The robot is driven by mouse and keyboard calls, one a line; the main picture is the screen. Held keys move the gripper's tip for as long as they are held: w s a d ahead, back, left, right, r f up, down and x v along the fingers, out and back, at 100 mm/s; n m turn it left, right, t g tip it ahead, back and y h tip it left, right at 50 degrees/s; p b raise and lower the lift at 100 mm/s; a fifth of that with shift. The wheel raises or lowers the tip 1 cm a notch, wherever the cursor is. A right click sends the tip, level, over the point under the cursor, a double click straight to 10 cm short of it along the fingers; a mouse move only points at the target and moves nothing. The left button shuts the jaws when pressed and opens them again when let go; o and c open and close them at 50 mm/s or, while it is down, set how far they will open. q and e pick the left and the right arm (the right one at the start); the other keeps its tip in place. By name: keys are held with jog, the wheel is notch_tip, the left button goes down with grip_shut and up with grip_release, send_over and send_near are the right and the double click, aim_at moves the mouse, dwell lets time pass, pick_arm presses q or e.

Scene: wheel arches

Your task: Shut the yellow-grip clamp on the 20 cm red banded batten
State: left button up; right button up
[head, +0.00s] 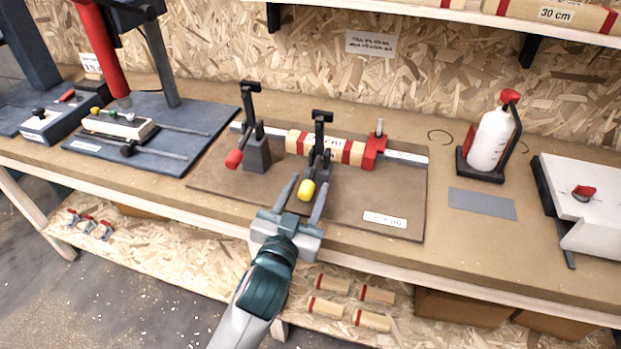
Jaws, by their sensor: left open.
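The yellow-grip clamp (319,158) stands on the brown fixture board, its black arm upright and its yellow grip (307,190) low at the front. The pale batten with red bands (300,143) lies behind it along a metal rail, its middle partly hidden by the clamp. A red stop (375,148) sits by the batten's right end. A second clamp with a red grip (234,158) stands to the left, its black arm also raised. My left gripper (303,198) is open in front of the yellow grip, with its fingers either side and pointing toward it. My right gripper is not in view.
A white bottle (490,138) in a black holder and a grey plate (482,203) are to the right. A white machine (590,200) stands at the far right. A drill-like stand (160,65) is at left. Short battens (330,308) lie on the lower shelf.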

pick_arm(q)
jog(key=shift+x, duration=1.45)
